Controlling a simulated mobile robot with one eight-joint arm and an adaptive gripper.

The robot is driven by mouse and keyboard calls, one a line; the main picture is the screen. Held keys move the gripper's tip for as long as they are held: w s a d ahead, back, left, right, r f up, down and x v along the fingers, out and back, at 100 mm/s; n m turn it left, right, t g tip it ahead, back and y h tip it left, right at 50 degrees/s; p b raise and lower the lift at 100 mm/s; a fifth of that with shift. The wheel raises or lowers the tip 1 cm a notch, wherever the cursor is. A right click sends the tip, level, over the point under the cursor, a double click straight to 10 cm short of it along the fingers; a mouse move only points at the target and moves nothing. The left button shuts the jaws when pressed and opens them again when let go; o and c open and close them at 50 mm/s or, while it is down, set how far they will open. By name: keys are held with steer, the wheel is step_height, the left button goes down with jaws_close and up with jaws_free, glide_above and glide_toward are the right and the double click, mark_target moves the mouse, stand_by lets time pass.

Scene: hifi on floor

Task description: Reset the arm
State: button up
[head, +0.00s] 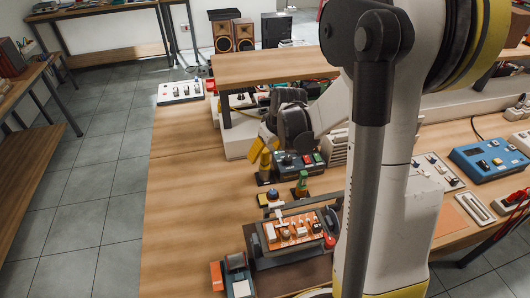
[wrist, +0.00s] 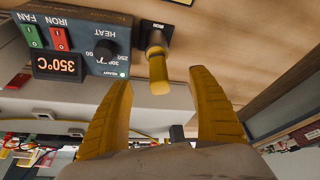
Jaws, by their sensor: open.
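My gripper (head: 262,148) is over the workbench (head: 172,215) in the head view, its yellow fingers hanging near a soldering station (head: 292,163). In the wrist view my gripper (wrist: 160,78) is open, with its two yellow fingers spread apart and nothing held between them. A yellow-handled iron (wrist: 157,68) stands in a dark holder marked IRON, just beyond the gap between the fingertips. The soldering station (wrist: 85,45) is beside it, upside down in this view, with its display reading 350°C.
A raised shelf (head: 270,67) is behind my gripper. A green-handled tool (head: 301,183) and an orange circuit board in a fixture (head: 292,231) are in front. A blue device (head: 490,160) is at right. The bench's left side is mostly clear.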

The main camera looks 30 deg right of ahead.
steer(key=shift+r+p, duration=1.6)
steer(key=shift+r, duration=0.9)
